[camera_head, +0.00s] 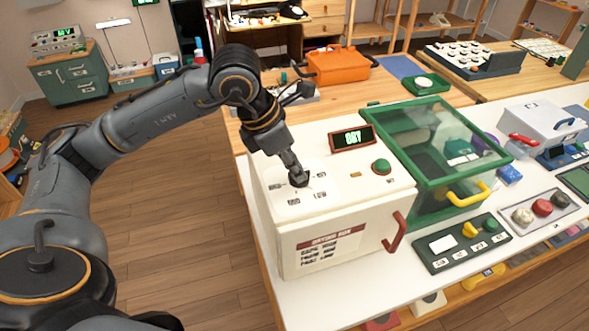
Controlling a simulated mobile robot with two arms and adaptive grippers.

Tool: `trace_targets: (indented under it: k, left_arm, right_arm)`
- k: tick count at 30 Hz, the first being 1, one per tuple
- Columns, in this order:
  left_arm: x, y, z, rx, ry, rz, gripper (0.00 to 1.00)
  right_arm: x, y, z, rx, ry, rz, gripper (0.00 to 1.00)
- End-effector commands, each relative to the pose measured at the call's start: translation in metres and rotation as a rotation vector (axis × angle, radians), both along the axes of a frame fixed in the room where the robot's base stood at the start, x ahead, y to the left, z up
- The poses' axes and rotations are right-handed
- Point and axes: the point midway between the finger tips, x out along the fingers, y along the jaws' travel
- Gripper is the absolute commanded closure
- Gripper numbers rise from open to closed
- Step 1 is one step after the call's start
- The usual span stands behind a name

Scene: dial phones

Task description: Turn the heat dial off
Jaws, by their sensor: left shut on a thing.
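A white box-shaped appliance (345,207) stands on the near left end of the white table. A dark dial (299,180) sits on its top among small printed labels. My left gripper (294,166) reaches down onto the dial from above and is shut on it; the fingers hide part of the dial, so its exact pointing is hard to tell. A small display (353,137) with green characters and a green button (381,166) are on the same top. My right gripper is not in view.
A green-framed clear box (436,140) with a yellow handle stands right beside the appliance. A red handle (395,232) sticks out at the appliance's front right. A dark button panel (462,243) lies at the front. An orange toolbox (337,65) stands behind.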

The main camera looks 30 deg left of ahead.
Motion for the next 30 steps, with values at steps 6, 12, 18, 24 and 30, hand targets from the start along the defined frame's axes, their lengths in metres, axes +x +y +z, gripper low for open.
trace_targets:
  k: [6, 12, 18, 24, 30]
  left_arm:
    - [-0.0006, 0.0004, -0.0005, 0.002, 0.002, 0.022, 1.0]
    - [-0.0005, 0.0003, -0.0004, 0.002, 0.003, 0.022, 1.0]
    - [-0.0004, 0.0002, -0.0004, 0.002, 0.002, 0.022, 0.68]
    - [-0.0003, 0.0001, -0.0002, 0.001, 0.001, 0.021, 0.63]
    - [-0.0011, 0.0011, 0.0042, 0.0, 0.0, 0.02, 0.63]
  right_arm:
    - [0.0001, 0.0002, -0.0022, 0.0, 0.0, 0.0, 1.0]
    - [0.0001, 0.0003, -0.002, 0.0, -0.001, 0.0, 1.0]
    - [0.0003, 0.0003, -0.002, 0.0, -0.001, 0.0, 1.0]
    - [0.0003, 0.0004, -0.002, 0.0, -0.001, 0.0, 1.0]
    - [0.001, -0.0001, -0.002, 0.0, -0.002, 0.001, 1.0]
